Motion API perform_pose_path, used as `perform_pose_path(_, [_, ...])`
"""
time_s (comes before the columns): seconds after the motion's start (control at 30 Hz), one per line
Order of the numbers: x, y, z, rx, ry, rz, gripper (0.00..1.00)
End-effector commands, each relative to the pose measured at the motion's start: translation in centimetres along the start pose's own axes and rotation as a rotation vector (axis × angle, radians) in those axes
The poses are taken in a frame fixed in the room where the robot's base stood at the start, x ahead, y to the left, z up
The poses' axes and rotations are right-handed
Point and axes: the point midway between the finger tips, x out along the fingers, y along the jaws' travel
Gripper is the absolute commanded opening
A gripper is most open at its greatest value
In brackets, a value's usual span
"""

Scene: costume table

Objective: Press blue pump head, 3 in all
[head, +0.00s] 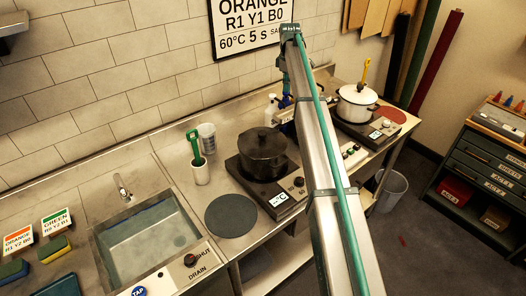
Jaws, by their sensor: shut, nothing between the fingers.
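My arm rises across the head view, and its far end hangs down at the back of the counter. My gripper (286,90) shows there only as a narrow dark strip, mostly hidden behind my forearm. It is shut and empty. A small blue part (286,102) shows just below it, beside a white bottle (271,106). I take it for the blue pump head, but it is too small to be sure. I cannot tell whether the gripper touches it. Any other pump bottles are hidden behind my arm.
A black pot (263,151) stands on a hot plate (284,202); a white pot (356,103) stands on another farther right. A white cup (200,172) with green-handled tools, a clear beaker (207,138), a grey round mat (231,216) and a sink (147,243) are to the left.

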Motion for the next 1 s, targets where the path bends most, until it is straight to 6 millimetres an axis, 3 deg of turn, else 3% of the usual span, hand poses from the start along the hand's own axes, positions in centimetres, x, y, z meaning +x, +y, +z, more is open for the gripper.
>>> perform_pose_path(0.5, [-2.8,0.0,0.0,0.0,-0.001,-0.001,0.0])
perform_pose_path(1.0, [-2.9,0.0,0.0,0.0,0.0,0.0,0.0])
